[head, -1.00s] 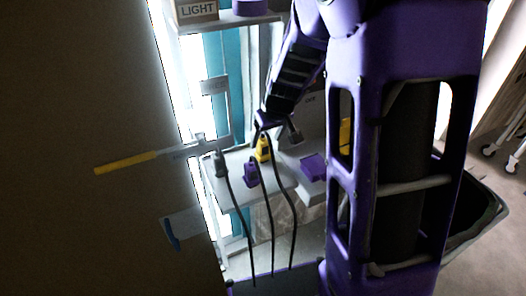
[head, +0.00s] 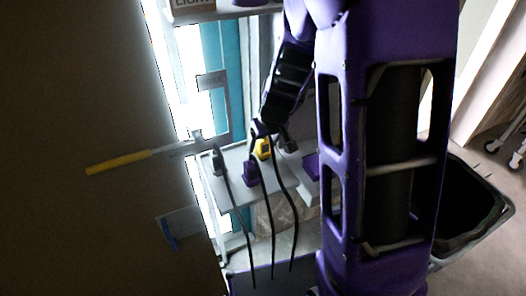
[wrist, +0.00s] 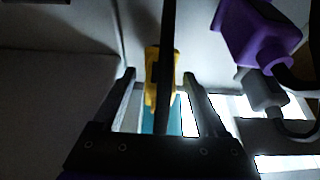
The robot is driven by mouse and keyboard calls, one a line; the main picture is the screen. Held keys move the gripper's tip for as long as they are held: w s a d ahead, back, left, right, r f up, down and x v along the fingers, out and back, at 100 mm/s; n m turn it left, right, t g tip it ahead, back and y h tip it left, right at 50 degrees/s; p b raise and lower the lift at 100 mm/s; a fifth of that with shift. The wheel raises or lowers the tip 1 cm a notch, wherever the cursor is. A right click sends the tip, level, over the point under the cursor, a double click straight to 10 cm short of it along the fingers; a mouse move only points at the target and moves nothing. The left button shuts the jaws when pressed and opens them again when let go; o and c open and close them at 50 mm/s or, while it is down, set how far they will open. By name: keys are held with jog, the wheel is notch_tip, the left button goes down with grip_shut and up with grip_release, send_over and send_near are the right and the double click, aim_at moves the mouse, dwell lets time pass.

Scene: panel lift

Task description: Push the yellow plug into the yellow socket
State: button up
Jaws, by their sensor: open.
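The yellow plug (head: 262,149) stands on a pale shelf with a dark cable, just below my gripper (head: 263,130). In the wrist view, my gripper (wrist: 158,76) is open. Its two fingers lie left and right of the yellow plug (wrist: 153,66), which shows between and beyond their tips. A dark cable runs down the middle of that view and covers part of the plug. I cannot tell whether the fingers touch the plug. I cannot make out the yellow socket in either current view.
A purple plug (head: 250,173) and a grey plug (head: 216,161) stand close by to the left, with hanging cables. The purple plug (wrist: 258,35) is right of my fingers in the wrist view. A yellow-ended bar (head: 118,162) sticks out left. A dark bin (head: 478,212) stands right.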

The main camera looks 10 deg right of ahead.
grip_shut()
jog(key=shift+r, duration=0.1)
notch_tip(320, 180, up, 10)
jog(key=shift+f+p, duration=0.1)
jog(key=shift+p, duration=0.4)
dwell(0.5)
